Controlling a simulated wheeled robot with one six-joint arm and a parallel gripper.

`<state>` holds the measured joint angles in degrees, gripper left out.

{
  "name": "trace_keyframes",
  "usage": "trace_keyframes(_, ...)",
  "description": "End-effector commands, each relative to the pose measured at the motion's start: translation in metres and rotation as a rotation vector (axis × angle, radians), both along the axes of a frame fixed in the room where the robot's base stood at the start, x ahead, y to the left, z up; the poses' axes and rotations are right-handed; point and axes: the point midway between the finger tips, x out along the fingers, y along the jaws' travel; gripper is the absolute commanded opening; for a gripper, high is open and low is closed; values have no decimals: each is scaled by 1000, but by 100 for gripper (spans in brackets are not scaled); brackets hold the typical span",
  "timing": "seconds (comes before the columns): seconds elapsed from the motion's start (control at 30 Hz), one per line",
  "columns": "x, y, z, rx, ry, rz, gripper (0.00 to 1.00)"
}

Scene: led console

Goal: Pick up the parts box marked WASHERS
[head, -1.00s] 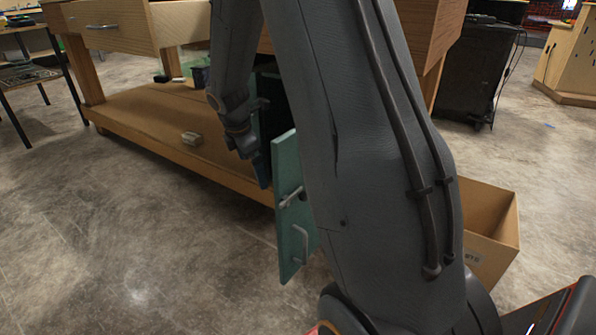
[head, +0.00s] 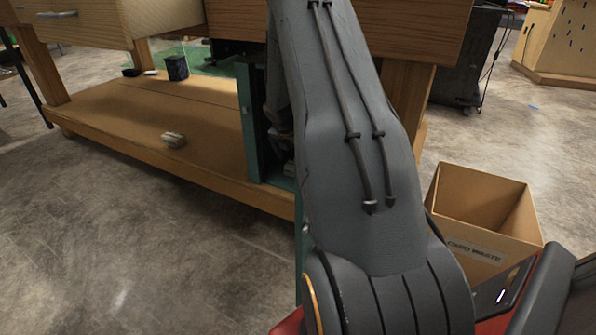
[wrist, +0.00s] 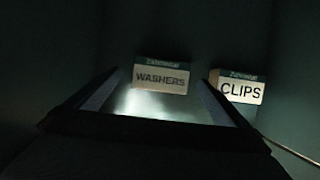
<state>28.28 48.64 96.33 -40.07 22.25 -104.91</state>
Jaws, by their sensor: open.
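In the wrist view the parts box marked WASHERS (wrist: 161,79) stands ahead, a small pale box with a dark green top band. My gripper (wrist: 157,84) is open, with one finger on each side of the picture's middle. The WASHERS box shows between and just beyond the fingertips; I cannot tell the exact gap. In the head view my arm hides the gripper and the box, and the arm reaches to a green cabinet (head: 247,125) under the workbench.
A box marked CLIPS (wrist: 239,90) stands to the right of WASHERS, close to the right finger. The cabinet inside is dark. In the head view a cardboard box marked CARD WASTE (head: 470,240) stands on the floor at right. A small block (head: 174,140) lies on the bench's lower shelf.

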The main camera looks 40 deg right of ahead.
Motion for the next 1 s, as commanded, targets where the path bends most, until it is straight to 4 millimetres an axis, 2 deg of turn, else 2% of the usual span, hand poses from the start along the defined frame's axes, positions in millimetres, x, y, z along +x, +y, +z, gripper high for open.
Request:
trace_keyframes(0.17, 2, -2, -9, -1, -1, 0, 100)
trace_keyframes(0.53, 3, -20, -48, 0, -3, -4, 100)
trace_keyframes(0.83, 2, -22, -50, 0, -3, -4, 100)
trace_keyframes(1.0, 2, -22, -50, 0, -2, -5, 71)
